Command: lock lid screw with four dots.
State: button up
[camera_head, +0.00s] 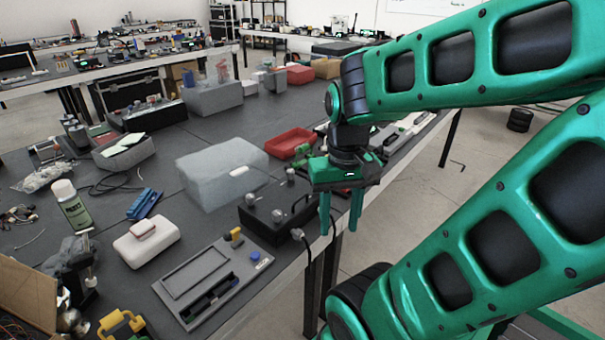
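My green gripper (340,213) hangs from the arm with its fingers pointing down. Its two fingers are apart, with nothing visible between them. It is just right of a black box (283,228) with several silver knobs on top, near the table's right edge. I cannot make out a screw with four dots, and no dots are readable on these knobs. A grey panel (178,282) with a recessed rectangle, a blue knob (255,256) and a yellow piece (235,234) lies in front of the box.
A pale grey block (205,178) and a red tray (290,143) stand behind the box. A black cable (304,245) runs over the right edge. Dark table (195,228) shows between items.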

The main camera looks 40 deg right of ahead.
aim_at(290, 173)
jog(key=z, duration=0.75)
jog(key=k, duration=0.5)
jog(key=u, duration=0.4)
jog(key=i, duration=0.8)
jog(key=z, duration=0.15)
